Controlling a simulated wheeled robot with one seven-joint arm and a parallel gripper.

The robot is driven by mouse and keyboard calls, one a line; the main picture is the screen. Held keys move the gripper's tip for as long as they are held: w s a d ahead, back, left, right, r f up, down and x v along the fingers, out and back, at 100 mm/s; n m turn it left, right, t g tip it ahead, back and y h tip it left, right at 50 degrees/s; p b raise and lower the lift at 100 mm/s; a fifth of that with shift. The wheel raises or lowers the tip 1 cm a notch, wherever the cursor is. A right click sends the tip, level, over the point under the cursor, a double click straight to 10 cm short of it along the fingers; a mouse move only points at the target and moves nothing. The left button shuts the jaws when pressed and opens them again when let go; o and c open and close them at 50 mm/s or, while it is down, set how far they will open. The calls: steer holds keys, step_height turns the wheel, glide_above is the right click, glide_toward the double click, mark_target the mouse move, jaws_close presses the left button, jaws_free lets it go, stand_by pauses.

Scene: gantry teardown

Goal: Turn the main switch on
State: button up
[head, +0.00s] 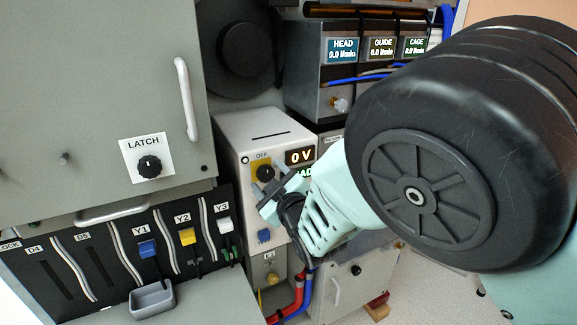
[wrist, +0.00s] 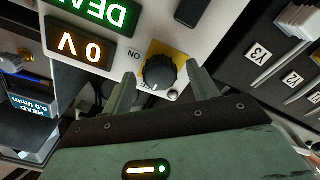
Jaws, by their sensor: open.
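The main switch (head: 264,170) is a black rotary knob on a yellow plate, marked OFF above, on the front of a light grey box. In the wrist view the knob (wrist: 159,72) shows upside down. My gripper (head: 277,187) is in front of the switch and partly covers its lower right side. In the wrist view my gripper (wrist: 160,76) is open, with one finger on each side of the knob. I cannot tell whether the fingers touch it. The display (head: 300,157) beside the switch reads 0 V. A green DEAD display (wrist: 105,12) shows in the wrist view.
A grey panel with a LATCH knob (head: 149,166) and handle stands at the left. Below it is a black strip with coloured connectors (head: 187,236). Flow units (head: 343,49) sit at the upper right. Red and blue hoses (head: 298,290) run below the switch box.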

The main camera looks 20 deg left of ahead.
steer(key=shift+w+a, duration=0.2)
steer(key=c, duration=1)
